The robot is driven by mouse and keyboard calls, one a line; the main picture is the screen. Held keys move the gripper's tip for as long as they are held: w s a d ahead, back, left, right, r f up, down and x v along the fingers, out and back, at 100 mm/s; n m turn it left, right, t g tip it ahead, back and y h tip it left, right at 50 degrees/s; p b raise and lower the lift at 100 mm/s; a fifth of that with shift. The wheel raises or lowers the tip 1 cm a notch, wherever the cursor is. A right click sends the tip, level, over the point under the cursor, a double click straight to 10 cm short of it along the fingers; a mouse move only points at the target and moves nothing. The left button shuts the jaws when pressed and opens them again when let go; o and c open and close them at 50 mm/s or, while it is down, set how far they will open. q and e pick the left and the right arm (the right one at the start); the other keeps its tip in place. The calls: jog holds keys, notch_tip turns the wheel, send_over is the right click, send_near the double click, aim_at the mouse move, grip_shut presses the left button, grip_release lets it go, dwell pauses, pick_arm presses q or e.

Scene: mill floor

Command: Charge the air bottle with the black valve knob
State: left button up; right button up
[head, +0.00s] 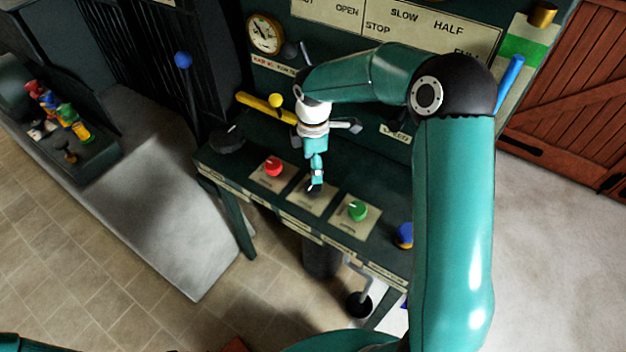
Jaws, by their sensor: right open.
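My right gripper (316,172) points down over the middle pale plate of the dark green bench, between a red knob (273,166) and a green knob (357,210). It is open. A small black knob (314,188) shows at its fingertips, mostly hidden by them; I cannot tell whether they touch it. A larger black knob (228,139) sits at the bench's left end. A dark cylinder (321,257) stands under the bench; I cannot tell if it is the air bottle. A round dial gauge (265,34) is on the panel behind. My left gripper is not in view.
A yellow lever with a ball (275,100) lies behind the gripper, and a blue-knobbed lever (183,60) stands at the left. A blue knob (404,235) is at the bench's right end. Tiled floor (90,270) is clear at lower left.

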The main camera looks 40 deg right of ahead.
aim_at(312, 190)
notch_tip(312, 190, down, 8)
jog(key=shift+r+p, duration=0.2)
jog(key=shift+p, duration=0.15)
jog(key=shift+c, duration=0.3)
jog(key=shift+w, duration=0.1)
jog(key=c, duration=1.1)
